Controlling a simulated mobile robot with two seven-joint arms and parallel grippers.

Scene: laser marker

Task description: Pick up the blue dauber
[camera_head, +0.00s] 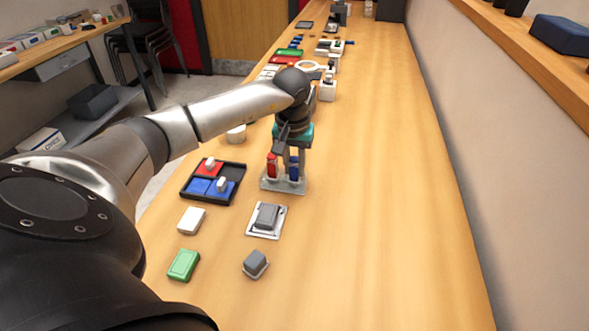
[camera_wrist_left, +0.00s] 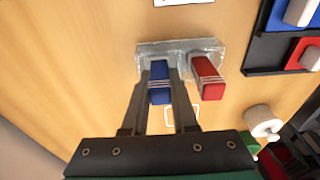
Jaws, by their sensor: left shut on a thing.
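The blue dauber (camera_head: 294,170) stands upright in a clear holder (camera_head: 270,186) on the bench. A red dauber (camera_head: 271,166) stands beside it, to the left. My left gripper (camera_head: 291,155) comes down over the holder from above. In the left wrist view, its two fingers (camera_wrist_left: 159,74) are closed on the sides of the blue dauber (camera_wrist_left: 159,92). The red dauber (camera_wrist_left: 208,78) is outside the fingers, to the right. The dauber still appears to be in the holder (camera_wrist_left: 200,46). My right gripper is not in view.
A black tray (camera_head: 187,195) with red and blue pads lies left of the holder. A grey-topped block on a white plate (camera_head: 253,233), a small grey block (camera_head: 256,264), a white block (camera_head: 191,221) and a green block (camera_head: 183,265) lie nearer. The bench's right side is clear.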

